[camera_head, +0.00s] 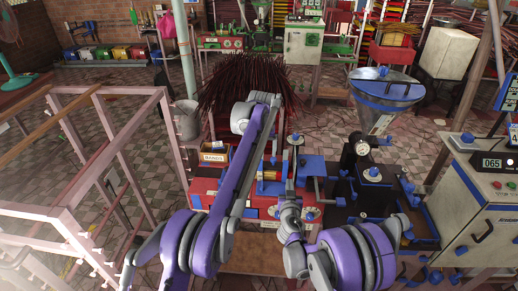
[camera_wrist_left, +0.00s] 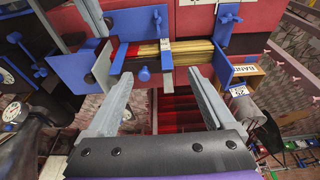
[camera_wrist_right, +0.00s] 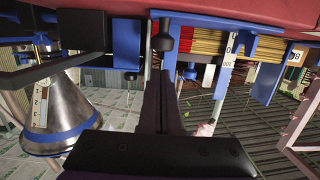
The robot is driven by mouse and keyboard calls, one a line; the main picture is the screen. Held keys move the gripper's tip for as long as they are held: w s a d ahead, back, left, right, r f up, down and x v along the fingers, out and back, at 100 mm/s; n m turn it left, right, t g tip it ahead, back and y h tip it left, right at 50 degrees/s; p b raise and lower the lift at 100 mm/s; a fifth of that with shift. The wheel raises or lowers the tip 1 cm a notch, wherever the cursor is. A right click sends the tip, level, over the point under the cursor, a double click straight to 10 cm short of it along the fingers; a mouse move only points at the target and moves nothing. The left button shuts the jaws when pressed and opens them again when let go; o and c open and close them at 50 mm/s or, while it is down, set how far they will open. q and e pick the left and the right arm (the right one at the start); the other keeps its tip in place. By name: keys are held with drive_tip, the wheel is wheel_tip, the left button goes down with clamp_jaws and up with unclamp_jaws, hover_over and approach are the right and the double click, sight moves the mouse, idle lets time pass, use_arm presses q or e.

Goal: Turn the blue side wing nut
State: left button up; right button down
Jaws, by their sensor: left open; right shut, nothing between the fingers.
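In the left wrist view a blue wing nut (camera_wrist_left: 143,73) sticks out below the side of the blue-plated press, between the fingertips of my open left gripper (camera_wrist_left: 158,78). I cannot tell whether the fingers touch it. Two more blue wing nuts, an upper one (camera_wrist_left: 157,18) and another near a blue plate (camera_wrist_left: 229,17), sit higher up. In the head view my left gripper is largely hidden by its arm. My right gripper (camera_wrist_right: 160,78) is shut and empty, below a dark knob (camera_wrist_right: 162,42). It also shows in the head view (camera_head: 291,188), low in front of the red machine.
A bundle of dark incense sticks (camera_head: 250,88) stands behind the machine. A metal funnel (camera_head: 385,88) with a blue rim and a control cabinet (camera_head: 470,225) stand to the right. A pink frame (camera_head: 80,235) stands at left, with open tiled floor beyond.

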use_arm(q)
drive_tip(key=shift+s+a+r, duration=0.15)
drive_tip(key=shift+s+a, duration=0.1)
drive_tip(key=shift+s, duration=0.3)
drive_tip(key=shift+s+a+r, duration=0.15)
drive_tip(key=shift+s+a, duration=0.1)
drive_tip(key=shift+s, duration=0.25)
drive_tip(key=shift+w+f, duration=0.15)
drive_tip(key=shift+w, duration=0.2)
drive_tip(key=shift+c, duration=1.3)
drive_tip(key=shift+s+d+f, duration=0.1)
drive_tip(key=shift+s+f, duration=0.1)
drive_tip(key=shift+s, duration=0.1)
drive_tip(key=shift+c, duration=1.3)
drive_tip(key=shift+n+t, duration=0.4)
drive_tip(key=shift+t, duration=0.3)
drive_tip(key=s+f, duration=0.1)
drive_tip(key=s, duration=0.1)
drive_tip(key=s+f, duration=0.2)
drive_tip(key=s+d+f, duration=0.1)
drive_tip(key=s, duration=0.1)
drive_tip(key=shift+d+f, duration=0.1)
drive_tip(key=shift+f, duration=0.2)
drive_tip(key=shift+c, duration=1.3)
approach(262, 191)
drive_tip(key=x, duration=0.7)
drive_tip(key=shift+f, duration=0.1)
